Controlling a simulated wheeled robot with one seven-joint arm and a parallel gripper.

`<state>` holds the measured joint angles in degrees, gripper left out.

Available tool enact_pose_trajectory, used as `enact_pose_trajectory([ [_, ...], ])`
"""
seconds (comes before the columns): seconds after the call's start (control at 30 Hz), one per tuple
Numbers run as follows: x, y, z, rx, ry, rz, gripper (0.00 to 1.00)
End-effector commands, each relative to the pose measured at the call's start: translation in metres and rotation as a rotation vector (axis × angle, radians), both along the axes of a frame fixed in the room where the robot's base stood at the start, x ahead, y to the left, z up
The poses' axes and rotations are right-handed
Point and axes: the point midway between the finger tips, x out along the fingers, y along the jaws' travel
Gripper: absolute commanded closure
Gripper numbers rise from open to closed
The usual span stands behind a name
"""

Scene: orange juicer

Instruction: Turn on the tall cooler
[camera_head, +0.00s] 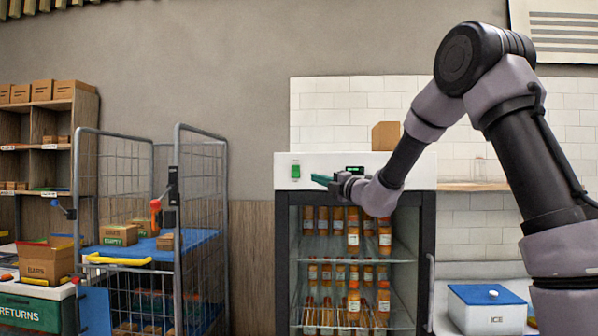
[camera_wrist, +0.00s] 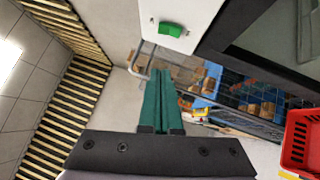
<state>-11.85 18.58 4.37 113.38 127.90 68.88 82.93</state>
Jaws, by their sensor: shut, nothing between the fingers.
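The tall cooler (camera_head: 282,240) stands in the middle of the head view, with a white top panel, a dark frame and shelves of orange bottles. A green switch (camera_head: 296,171) sits at the left of the white panel, beside a small lit green display (camera_head: 354,169). The green switch also shows at the top of the wrist view (camera_wrist: 171,29). My gripper (camera_head: 322,180) is in front of the panel, a little right of and below the switch. Its green fingers (camera_wrist: 158,92) are together and empty, apart from the switch in the wrist view.
A wire cage trolley (camera_head: 203,150) with boxes on a blue shelf stands to the left. A white ICE box (camera_head: 487,308) with a blue lid is at the lower right. A red basket (camera_wrist: 301,140) shows at the right of the wrist view.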

Motion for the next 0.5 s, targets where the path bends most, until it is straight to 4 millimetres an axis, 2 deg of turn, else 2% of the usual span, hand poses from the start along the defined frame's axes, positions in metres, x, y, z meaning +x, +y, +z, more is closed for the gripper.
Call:
enact_pose_trajectory([
  [0.17,0.016,0.017,0.004,-0.001,-0.001,0.002,1.0],
  [0.5,0.066,0.067,0.018,-0.002,-0.002,0.003,1.0],
])
